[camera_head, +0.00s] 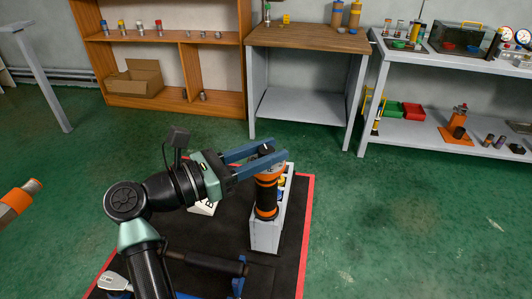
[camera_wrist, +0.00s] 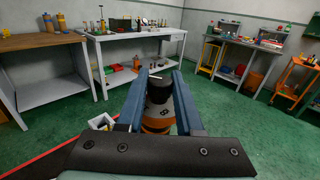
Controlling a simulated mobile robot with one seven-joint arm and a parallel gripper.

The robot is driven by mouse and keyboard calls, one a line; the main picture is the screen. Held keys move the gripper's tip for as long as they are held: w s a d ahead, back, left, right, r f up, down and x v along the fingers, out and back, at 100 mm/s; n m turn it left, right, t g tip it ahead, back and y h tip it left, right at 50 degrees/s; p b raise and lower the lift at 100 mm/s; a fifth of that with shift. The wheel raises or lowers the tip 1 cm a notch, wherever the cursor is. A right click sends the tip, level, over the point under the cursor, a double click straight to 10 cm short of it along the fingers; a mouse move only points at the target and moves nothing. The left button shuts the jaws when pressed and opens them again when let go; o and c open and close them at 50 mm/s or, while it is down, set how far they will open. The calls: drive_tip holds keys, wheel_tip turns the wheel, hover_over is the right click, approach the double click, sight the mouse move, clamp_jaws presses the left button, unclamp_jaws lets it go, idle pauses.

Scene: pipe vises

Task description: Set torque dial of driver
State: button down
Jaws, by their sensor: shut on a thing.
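The driver (camera_head: 267,192) is an orange and black cylinder, upright at the near end of a light grey holder (camera_head: 265,236). My gripper (camera_head: 276,152) is shut on the driver's upper part, its two blue fingers on either side of the grey and black top. In the wrist view, my gripper (camera_wrist: 160,74) has the driver (camera_wrist: 158,105) between its fingers. A grey ring with a dark mark and an orange band show below the black cap. I cannot read the dial setting.
The holder stands on a black mat (camera_head: 288,255) edged in red, with small coloured items behind the driver. A white card (camera_head: 204,208) marked B lies partly behind my arm. A wooden-topped table (camera_head: 305,37) and shelves (camera_head: 410,135) stand beyond. Green floor between is clear.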

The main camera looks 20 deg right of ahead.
drive_tip(key=c, duration=0.5)
unclamp_jaws()
drive_tip(key=shift+c, duration=0.2)
drive_tip(key=s+a+b, duration=0.2)
drive_tip(key=a, duration=1)
drive_tip(key=shift+a, duration=0.4)
